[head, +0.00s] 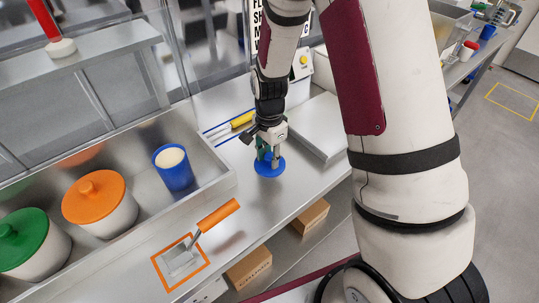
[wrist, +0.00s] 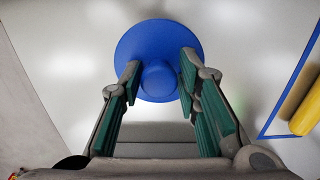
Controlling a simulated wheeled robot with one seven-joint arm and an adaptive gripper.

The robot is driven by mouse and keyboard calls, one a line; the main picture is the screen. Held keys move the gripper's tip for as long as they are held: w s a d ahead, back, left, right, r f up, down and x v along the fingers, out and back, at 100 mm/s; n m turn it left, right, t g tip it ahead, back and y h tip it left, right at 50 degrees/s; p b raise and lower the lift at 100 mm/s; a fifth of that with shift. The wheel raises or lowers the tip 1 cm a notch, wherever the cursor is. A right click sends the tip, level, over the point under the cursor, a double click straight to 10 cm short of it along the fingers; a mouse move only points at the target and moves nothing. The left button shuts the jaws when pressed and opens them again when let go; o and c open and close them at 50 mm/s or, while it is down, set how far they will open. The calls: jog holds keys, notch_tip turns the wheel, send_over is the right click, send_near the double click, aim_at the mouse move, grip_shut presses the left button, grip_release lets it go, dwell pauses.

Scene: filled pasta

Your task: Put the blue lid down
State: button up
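The blue lid (head: 269,168) lies flat on the metal counter, knob up, as far as I can tell. In the wrist view the lid (wrist: 160,35) is a blue disc with a round knob. My gripper (head: 267,155) is over it, pointing down. In the wrist view the fingertips of my gripper (wrist: 160,82) stand on either side of the knob, with narrow gaps, so it looks open around the knob. The open blue container (head: 175,175) with pale contents stands in the metal tray to the left.
The metal tray (head: 225,184) also holds an orange-lidded pot (head: 98,205) and a green-lidded pot (head: 35,245). An orange-handled scraper (head: 218,215) lies by an orange outline. A yellow-handled tool (head: 241,119) lies behind my gripper; a pale raised slab (head: 318,125) is to its right.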

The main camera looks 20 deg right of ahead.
aim_at(270, 156)
dwell(0.3)
jog(key=s+r+n+t, duration=0.1)
jog(key=s+r+n, duration=0.25)
jog(key=r, duration=0.85)
jog(key=s+r+n+t, duration=0.1)
jog(key=s+r+n, duration=0.3)
jog(key=r, duration=0.8)
jog(key=s+r+n+t, duration=0.1)
jog(key=s+r+n, duration=0.2)
jog(key=s, duration=0.3)
jog(key=s+r+n+t, duration=0.2)
jog(key=s+n, duration=0.2)
jog(key=s, duration=0.3)
jog(key=shift+r+b, duration=0.35)
jog(key=shift+r, duration=0.05)
jog(key=shift+d, duration=0.1)
